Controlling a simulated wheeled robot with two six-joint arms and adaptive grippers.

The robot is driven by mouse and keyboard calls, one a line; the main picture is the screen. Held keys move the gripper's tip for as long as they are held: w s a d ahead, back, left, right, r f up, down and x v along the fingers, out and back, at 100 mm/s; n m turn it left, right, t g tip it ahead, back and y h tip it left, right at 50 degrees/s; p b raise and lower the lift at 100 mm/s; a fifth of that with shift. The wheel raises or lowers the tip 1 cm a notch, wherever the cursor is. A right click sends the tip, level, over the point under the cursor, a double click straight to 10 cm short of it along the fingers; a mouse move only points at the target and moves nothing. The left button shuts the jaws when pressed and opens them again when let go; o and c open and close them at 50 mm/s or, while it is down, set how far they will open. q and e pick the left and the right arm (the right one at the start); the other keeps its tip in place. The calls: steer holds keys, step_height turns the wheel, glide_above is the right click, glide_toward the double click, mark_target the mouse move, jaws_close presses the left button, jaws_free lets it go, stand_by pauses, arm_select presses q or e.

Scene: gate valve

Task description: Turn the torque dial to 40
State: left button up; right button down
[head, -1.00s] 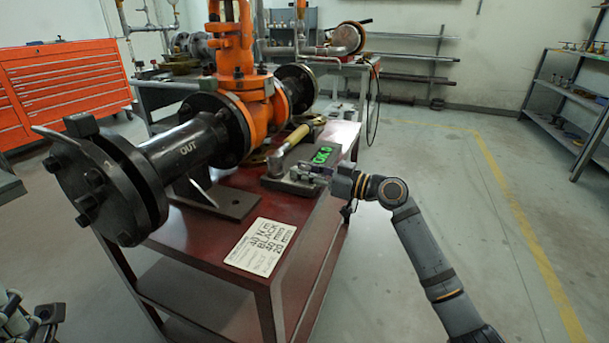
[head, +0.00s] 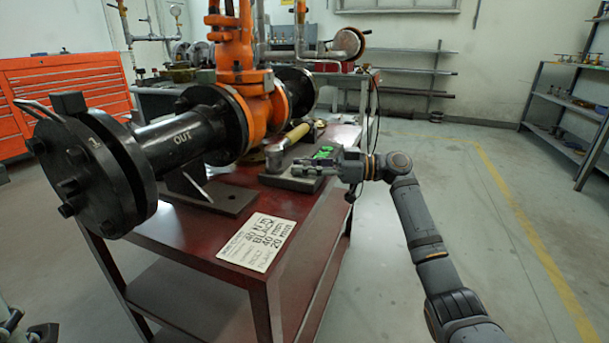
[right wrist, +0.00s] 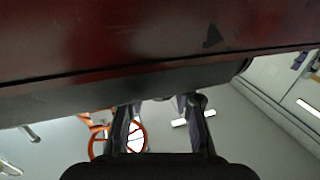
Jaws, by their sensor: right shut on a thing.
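The torque unit (head: 284,180) is a grey block on the red table, with a pale-handled tool (head: 288,138) at its left and a green display (head: 323,152) on top. The display's digits are too small to read. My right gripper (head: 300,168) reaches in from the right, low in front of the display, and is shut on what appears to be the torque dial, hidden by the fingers. In the right wrist view the fingers (right wrist: 160,112) run up under a dark edge, and the dial cannot be made out. Part of my left gripper (head: 28,328) shows at the lower left corner.
The red table (head: 200,245) carries the orange valve (head: 237,85) with its black flanged pipe (head: 177,143) at left. The floor to the right is clear.

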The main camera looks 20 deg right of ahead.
mark_target(305, 162)
steer(key=shift+n+g+y, duration=0.7)
steer(key=shift+n+g, duration=1)
steer(key=shift+g, duration=1.2)
steer(key=c, duration=1)
jaws_free()
steer(key=shift+d, duration=0.1)
step_height(305, 162, up, 10)
steer(key=shift+f, duration=0.1)
